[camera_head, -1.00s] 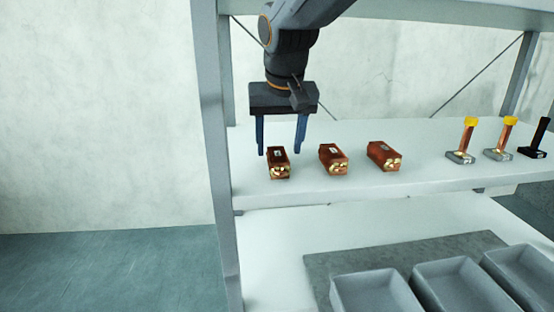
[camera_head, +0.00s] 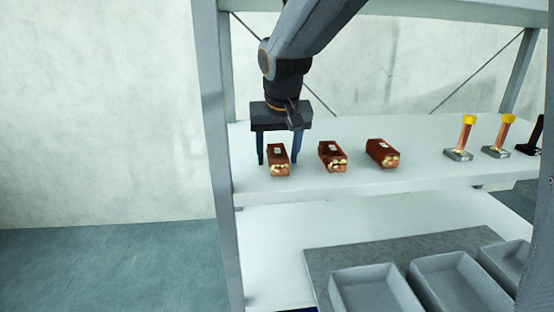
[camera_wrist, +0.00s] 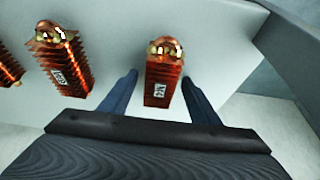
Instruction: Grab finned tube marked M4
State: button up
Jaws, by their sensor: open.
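Three copper-red finned tubes lie in a row on the white shelf. My gripper (camera_head: 279,161) points down over the leftmost tube (camera_head: 278,153) in the head view, with its fingers on either side of it. In the wrist view this tube (camera_wrist: 163,72) lies between the open blue fingers of my gripper (camera_wrist: 160,78), with a gap on each side. Its small white label seems to read M4, but it is blurred. The middle tube (camera_head: 332,157) also shows in the wrist view (camera_wrist: 66,66) with an unreadable label. The third tube (camera_head: 381,153) lies further right.
Several upright yellow-topped and black pieces (camera_head: 465,138) stand on the shelf (camera_head: 430,178) at the right. A grey shelf post (camera_head: 218,150) rises close left of my gripper. Grey bins (camera_head: 372,288) stand on a grey mat on the lower level.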

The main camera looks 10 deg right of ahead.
jog(key=shift+f, duration=0.1)
jog(key=shift+c, duration=0.7)
jog(key=c, duration=1.2)
jog(key=shift+c, duration=0.2)
